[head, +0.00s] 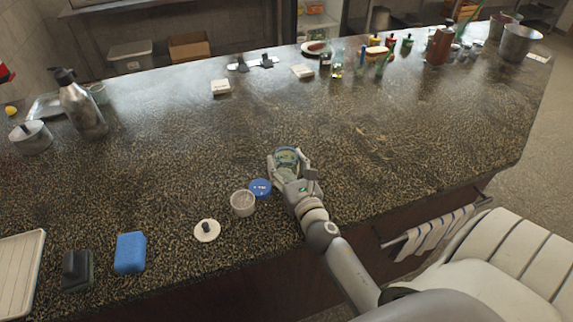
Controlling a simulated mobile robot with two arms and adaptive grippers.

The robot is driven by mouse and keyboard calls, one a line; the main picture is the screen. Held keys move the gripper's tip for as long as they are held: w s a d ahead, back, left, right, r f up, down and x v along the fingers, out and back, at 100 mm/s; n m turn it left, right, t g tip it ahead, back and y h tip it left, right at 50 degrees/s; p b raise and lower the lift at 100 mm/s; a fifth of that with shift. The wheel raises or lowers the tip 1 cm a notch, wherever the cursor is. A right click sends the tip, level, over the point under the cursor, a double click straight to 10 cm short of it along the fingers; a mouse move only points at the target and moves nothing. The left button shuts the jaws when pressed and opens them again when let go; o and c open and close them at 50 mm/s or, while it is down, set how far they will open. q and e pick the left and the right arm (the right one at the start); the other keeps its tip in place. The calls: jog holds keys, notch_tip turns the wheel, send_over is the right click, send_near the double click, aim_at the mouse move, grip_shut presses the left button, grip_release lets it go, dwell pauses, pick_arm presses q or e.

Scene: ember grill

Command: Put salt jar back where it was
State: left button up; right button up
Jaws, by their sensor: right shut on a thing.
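My right gripper (294,174) is low over the front part of the counter, right of the middle of its near edge. It is shut on a small, round, glassy jar, which looks like the salt jar (285,157). The fingers hide part of the jar, and I cannot tell whether its base touches the counter. Just left of the gripper stand a blue round container (260,188) and an open pale round jar (242,203). A round white lid with a dark knob (207,230) lies further left. My left gripper is not in view.
A blue sponge (130,253), a dark block (77,270) and a white tray (20,275) lie at the front left. A metal flask (80,105) and a pot (31,138) stand at the back left.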

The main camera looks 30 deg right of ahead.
jog(key=shift+f, duration=0.2)
jog(key=o, duration=1.1)
jog(key=shift+o, duration=0.2)
jog(key=shift+r, duration=0.1)
jog(key=shift+r, duration=0.15)
jog(key=b+v, duration=0.2)
jog(key=v, duration=0.3)
jog(key=b+v, duration=0.1)
jog(key=v, duration=0.5)
jog(key=shift+f+b, duration=0.25)
jog(key=shift+b, duration=0.1)
jog(key=shift+s+a+r, duration=0.1)
jog(key=shift+s+r, duration=0.1)
jog(key=shift+s, duration=0.3)
